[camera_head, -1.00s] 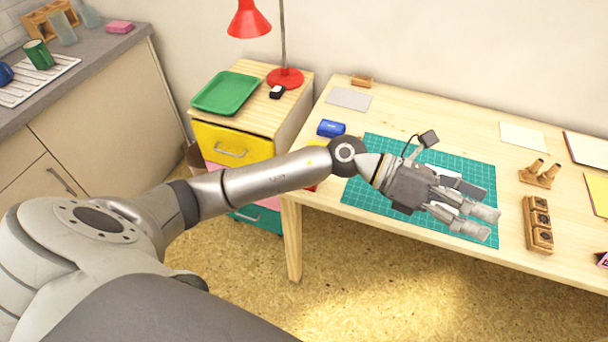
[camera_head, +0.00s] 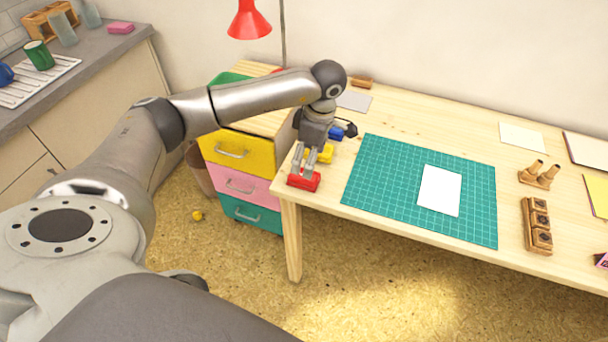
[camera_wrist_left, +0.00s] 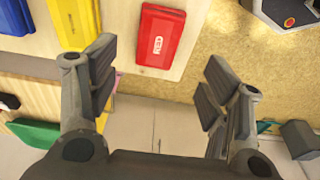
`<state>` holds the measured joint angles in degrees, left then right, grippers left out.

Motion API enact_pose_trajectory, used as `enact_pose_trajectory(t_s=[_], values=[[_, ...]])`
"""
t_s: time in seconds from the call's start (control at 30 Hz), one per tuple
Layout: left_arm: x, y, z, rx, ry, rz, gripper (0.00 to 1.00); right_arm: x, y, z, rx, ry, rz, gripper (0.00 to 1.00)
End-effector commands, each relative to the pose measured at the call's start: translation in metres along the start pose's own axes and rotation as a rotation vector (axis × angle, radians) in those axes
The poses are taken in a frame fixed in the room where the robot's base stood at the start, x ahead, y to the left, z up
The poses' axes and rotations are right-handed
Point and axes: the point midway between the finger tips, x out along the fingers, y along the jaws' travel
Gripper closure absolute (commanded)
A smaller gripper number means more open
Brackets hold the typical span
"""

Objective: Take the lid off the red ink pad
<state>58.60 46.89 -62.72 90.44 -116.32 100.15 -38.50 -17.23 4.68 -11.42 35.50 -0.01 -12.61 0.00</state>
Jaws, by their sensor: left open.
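The red ink pad (camera_head: 304,181) lies near the front left corner of the wooden table. In the left wrist view its red lid (camera_wrist_left: 160,37) faces the camera, with a small white label, and looks closed. My left gripper (camera_head: 303,166) is open and points down beside the red pad. In the left wrist view its fingers (camera_wrist_left: 157,84) are spread wide, with the red pad beyond and between them, apparently untouched. A yellow pad (camera_head: 326,153) and a blue pad (camera_head: 338,132) are partly hidden by the gripper in the head view. My right gripper is not in view.
A green cutting mat (camera_head: 385,180) with a white sheet (camera_head: 440,190) lies to the right. Wooden stamp holders (camera_head: 538,226) stand further right. A drawer unit (camera_head: 237,150) stands close at the table's left. A red lamp (camera_head: 249,20) is behind.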

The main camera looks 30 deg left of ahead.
Motion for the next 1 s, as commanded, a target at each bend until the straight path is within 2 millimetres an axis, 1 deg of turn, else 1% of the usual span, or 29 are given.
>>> enact_pose_trajectory(t_s=[0.1, 0.27, 0.4, 0.53, 0.63, 0.83, 0.87, 1.0], values=[[0.012, 0.000, 0.001, 0.000, -0.001, 0.000, 0.29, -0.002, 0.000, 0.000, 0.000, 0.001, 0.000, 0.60], [0.024, 0.000, 0.000, 0.000, -0.002, -0.002, 0.29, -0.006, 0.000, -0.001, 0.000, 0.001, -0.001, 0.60], [0.045, 0.002, 0.000, 0.000, -0.001, -0.004, 0.29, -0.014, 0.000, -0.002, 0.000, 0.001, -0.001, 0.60], [0.062, 0.002, 0.000, 0.001, -0.003, -0.002, 0.29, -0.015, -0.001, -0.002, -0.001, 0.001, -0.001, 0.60], [0.068, 0.002, 0.000, 0.001, -0.002, -0.001, 0.29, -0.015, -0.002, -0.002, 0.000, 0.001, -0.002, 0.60], [0.068, 0.003, 0.000, 0.001, -0.003, 0.001, 0.29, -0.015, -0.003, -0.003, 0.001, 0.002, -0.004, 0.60], [0.068, 0.003, 0.000, 0.001, -0.003, 0.001, 0.31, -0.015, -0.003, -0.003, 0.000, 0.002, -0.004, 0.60], [0.068, 0.003, 0.000, 0.001, -0.003, 0.000, 0.49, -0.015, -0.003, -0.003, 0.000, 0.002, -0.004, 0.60]])
